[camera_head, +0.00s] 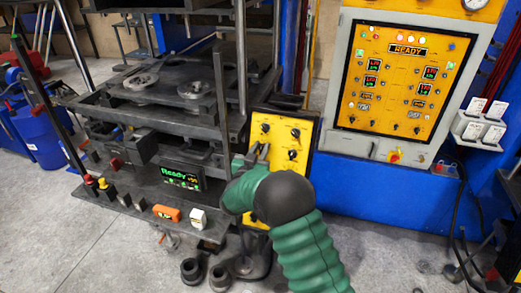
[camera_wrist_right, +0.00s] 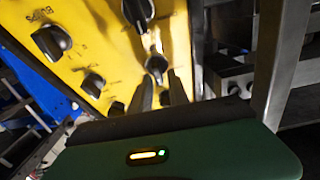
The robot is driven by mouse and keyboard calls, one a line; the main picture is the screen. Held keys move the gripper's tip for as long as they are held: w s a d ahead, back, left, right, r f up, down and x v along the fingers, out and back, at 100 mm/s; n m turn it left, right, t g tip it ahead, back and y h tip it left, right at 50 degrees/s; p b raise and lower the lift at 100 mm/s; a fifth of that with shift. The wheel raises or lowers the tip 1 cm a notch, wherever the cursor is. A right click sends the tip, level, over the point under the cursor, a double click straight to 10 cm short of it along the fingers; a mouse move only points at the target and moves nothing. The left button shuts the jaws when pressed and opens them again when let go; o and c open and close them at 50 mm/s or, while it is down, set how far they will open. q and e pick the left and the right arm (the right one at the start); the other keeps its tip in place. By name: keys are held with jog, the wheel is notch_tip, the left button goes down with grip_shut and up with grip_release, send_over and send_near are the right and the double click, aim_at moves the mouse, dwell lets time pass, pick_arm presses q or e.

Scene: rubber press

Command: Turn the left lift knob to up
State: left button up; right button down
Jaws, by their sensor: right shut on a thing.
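The yellow control panel (camera_head: 281,136) stands at the middle of the head view and carries several black knobs. My right gripper (camera_head: 259,152) reaches to its left side. In the right wrist view, the fingers of my right gripper (camera_wrist_right: 161,85) are shut on a black knob (camera_wrist_right: 155,66), whose far part shows at the fingertips. The labels are too small or hidden to read, so I cannot tell the knob's name or its setting. Other black knobs, such as a large one (camera_wrist_right: 51,41) and an upper one (camera_wrist_right: 138,12), sit apart from the fingers. My left gripper is not in view.
The dark metal press (camera_head: 180,95) stands left of the panel, with a green "Ready" display (camera_head: 181,178). A larger control cabinet (camera_head: 405,80) stands to the right. Black round parts (camera_head: 220,277) are low in front. A metal post (camera_wrist_right: 283,60) is near the gripper.

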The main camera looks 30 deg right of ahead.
jog(key=shift+f+m+g+b, duration=0.4)
jog(key=shift+m+b, duration=0.55)
jog(key=shift+m, duration=0.05)
jog(key=m+g+h+b, duration=0.1)
jog(key=m+b, duration=0.1)
jog(key=m, duration=0.1)
jog(key=shift+s, duration=0.1)
jog(key=m+g+b, duration=0.1)
jog(key=m, duration=0.1)
jog(key=shift+s+m+b, duration=0.1)
jog(key=shift+m+b, duration=0.2)
jog(key=shift+m, duration=0.1)
jog(key=shift+s+m+g+b, duration=0.1)
jog(key=shift+m+g+b, duration=0.45)
jog(key=shift+m, duration=0.75)
jog(key=shift+f, duration=0.1)
jog(key=c, duration=1.6)
grip_release()
jog(key=shift+o, duration=0.5)
jog(key=shift+s+r, duration=0.1)
jog(key=shift+r, duration=0.15)
jog(key=shift+a, duration=0.1)
